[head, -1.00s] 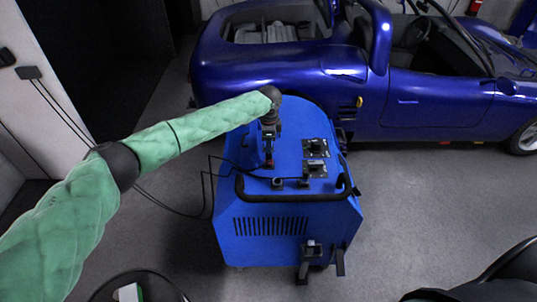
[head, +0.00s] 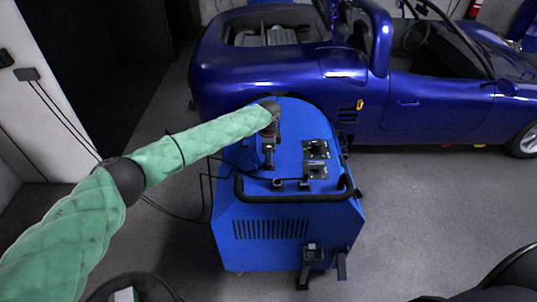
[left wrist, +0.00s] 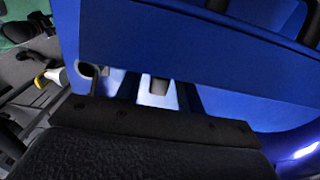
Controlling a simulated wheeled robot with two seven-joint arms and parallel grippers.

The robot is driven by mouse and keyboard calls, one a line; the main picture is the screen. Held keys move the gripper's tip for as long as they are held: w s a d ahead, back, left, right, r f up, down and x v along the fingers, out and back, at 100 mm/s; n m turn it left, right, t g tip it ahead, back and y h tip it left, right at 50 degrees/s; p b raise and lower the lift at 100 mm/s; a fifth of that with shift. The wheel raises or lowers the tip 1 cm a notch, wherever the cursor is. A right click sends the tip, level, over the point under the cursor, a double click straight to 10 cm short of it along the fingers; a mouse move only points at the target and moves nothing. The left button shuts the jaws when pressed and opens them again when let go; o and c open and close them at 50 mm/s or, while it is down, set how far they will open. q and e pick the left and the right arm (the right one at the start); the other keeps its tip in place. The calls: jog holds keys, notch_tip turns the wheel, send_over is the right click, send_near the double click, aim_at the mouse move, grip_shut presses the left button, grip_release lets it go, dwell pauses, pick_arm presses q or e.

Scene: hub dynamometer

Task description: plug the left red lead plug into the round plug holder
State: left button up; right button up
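My left gripper (head: 268,160) points down over the top of the blue dynamometer cabinet (head: 270,228). In the left wrist view its two dark fingers (left wrist: 160,98) stand apart. A small grey piece shows between them with pale gaps beside it; I cannot tell whether it is a plug. A dark round ring (left wrist: 88,70), which may be the round plug holder, shows left of the fingers. In the head view a small round fitting (head: 277,184), possibly the same holder, sits behind the handle. No red plug can be made out. My right gripper is not in view.
A black handle (head: 292,198) spans the cabinet's near top edge. Knob panels (head: 316,149) sit right of my gripper. Thin black leads (head: 170,212) run from the left wall toward the cabinet. A blue car (head: 420,105) stands behind.

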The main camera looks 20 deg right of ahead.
pick_arm(q)
grip_shut()
jog(key=shift+r, duration=0.25)
jog(key=shift+r+p, duration=1.3)
jog(key=shift+r, duration=0.55)
